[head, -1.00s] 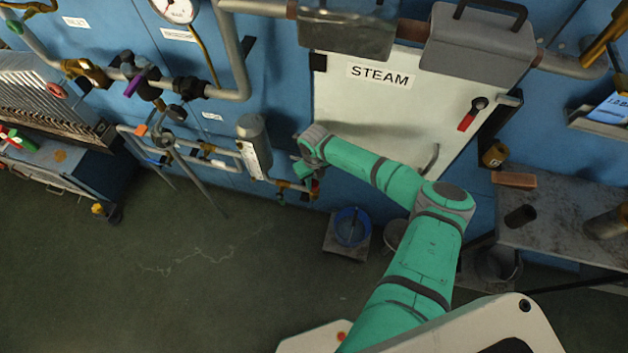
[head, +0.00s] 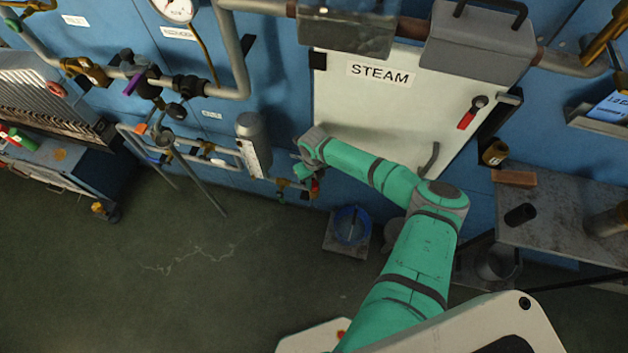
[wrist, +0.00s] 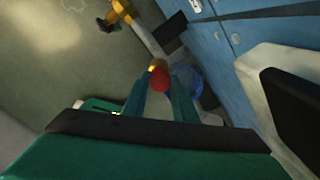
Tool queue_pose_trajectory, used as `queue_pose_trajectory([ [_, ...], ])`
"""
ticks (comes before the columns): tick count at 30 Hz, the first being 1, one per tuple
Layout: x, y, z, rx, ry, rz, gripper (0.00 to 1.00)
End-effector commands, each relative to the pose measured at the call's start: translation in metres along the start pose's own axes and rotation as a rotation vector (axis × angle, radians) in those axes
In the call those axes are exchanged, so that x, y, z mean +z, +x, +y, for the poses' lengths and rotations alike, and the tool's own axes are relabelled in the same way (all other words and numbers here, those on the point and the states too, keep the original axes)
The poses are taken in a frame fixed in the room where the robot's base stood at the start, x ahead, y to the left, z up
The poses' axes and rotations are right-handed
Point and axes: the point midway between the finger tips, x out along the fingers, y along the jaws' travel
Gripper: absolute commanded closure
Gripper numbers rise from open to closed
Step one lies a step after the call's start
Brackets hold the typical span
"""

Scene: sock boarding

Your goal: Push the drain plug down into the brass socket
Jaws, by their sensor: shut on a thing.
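My gripper (wrist: 159,84) is shut on a small red piece, which I take to be the drain plug (wrist: 159,79). In the wrist view the plug sits between the fingertips, with a small yellowish bit just beyond it. I cannot tell whether that bit belongs to the plug or to a fitting. In the head view the gripper (head: 308,180) is low by the blue wall, with a red spot (head: 315,186) beside it. Brass fittings (head: 283,184) on the pipe are just left of it. I cannot make out the brass socket for certain, or whether the plug touches it.
A blue bucket (head: 352,226) stands on the floor just right of the gripper; it also shows in the wrist view (wrist: 187,84). The white STEAM door (head: 385,115) is behind my arm. A grey side table (head: 575,230) is at right. Floor at left is open.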

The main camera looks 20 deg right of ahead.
Motion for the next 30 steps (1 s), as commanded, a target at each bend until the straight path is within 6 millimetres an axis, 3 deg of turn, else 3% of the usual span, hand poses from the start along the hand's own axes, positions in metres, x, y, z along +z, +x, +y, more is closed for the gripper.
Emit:
queue_pose_trajectory([
  [28,0.000,0.020,0.000,0.001,0.000,0.000,0.97],
  [29,0.000,0.020,0.000,0.001,0.000,0.000,0.68],
  [30,0.000,0.020,0.000,0.001,0.000,-0.001,0.58],
])
